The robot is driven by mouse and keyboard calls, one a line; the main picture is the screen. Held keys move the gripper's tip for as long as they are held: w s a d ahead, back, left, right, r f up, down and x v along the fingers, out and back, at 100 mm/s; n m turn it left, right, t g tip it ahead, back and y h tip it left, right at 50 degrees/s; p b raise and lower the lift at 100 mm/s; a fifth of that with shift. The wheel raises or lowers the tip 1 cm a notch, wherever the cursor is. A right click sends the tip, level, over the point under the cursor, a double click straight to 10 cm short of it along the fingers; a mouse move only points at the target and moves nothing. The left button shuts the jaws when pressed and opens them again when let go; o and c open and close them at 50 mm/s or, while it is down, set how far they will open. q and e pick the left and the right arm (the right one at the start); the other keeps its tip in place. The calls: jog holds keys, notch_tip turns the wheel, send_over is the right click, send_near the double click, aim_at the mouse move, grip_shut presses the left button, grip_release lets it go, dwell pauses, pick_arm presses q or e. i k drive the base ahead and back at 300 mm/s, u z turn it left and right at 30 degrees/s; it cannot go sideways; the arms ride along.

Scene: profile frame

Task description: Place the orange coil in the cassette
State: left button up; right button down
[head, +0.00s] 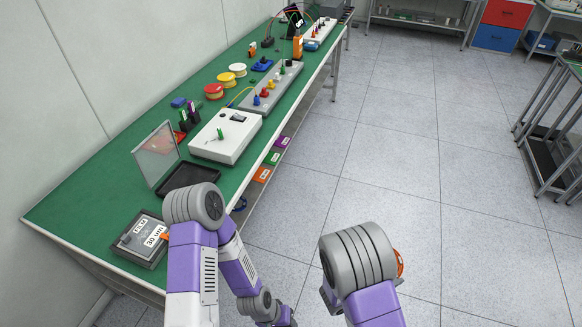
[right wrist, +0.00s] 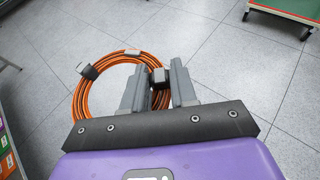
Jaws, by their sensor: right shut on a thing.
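The orange coil (right wrist: 84,92) is a ring of orange cable with dark ties, held between the fingers of my right gripper (right wrist: 158,84) in the right wrist view. Most of its loop extends left of the fingers, above the floor. In the head view only a sliver of the coil (head: 400,263) shows beside my right wrist, which hides the rest. An open black tray with a raised clear lid, seemingly the cassette (head: 187,179), lies on the green bench, apart from the coil. Its bottom edge is partly hidden by my left arm. My left gripper is not visible.
The bench (head: 105,188) runs along the left wall. A grey box labelled 30 um (head: 145,240) lies at its near end. A white device (head: 227,134), a grey strip with knobs (head: 272,87) and coloured spools (head: 214,90) stand farther back.

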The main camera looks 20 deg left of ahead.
aim_at(188, 184)
jog(key=z, duration=0.25)
jog(key=i, duration=3.8)
jog(key=u, duration=4.6)
